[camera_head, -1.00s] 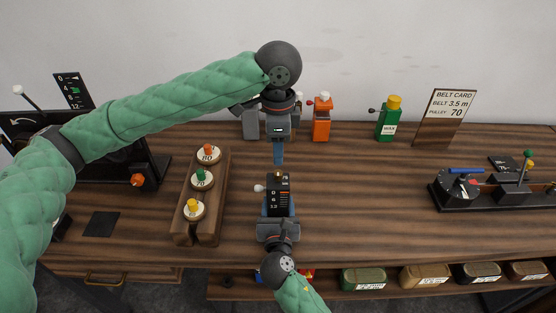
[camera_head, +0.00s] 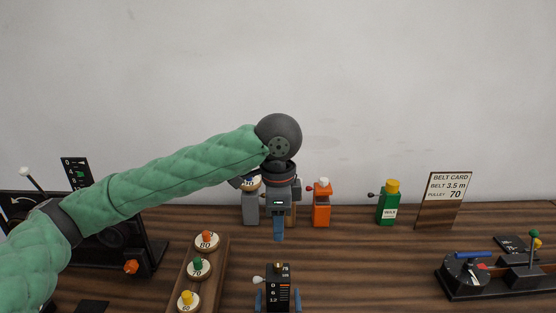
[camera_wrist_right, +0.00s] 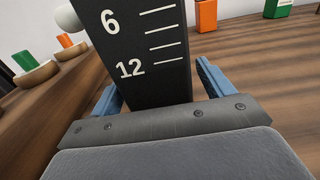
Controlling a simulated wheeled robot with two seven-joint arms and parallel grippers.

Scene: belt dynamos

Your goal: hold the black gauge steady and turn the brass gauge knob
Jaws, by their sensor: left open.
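The black gauge (camera_head: 279,289) stands upright on the table at the front middle, with white scale marks and a white side knob (camera_head: 258,280). Its brass knob (camera_head: 281,267) sits on top. My left gripper (camera_head: 279,236) is open above and a little behind the brass knob, fingers pointing down, apart from it and empty. My right gripper (camera_wrist_right: 160,95) has one blue finger on each side of the gauge, which fills the middle of the right wrist view (camera_wrist_right: 145,50). Small gaps seem to show beside the gauge, so it looks open. The gauge's base is hidden.
A wooden rack (camera_head: 214,283) with several numbered pulleys stands left of the gauge. An orange bottle (camera_head: 321,208), a green wax bottle (camera_head: 388,207) and a belt card (camera_head: 443,200) stand at the back. A black device (camera_head: 492,276) lies right. Table between it and the gauge is clear.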

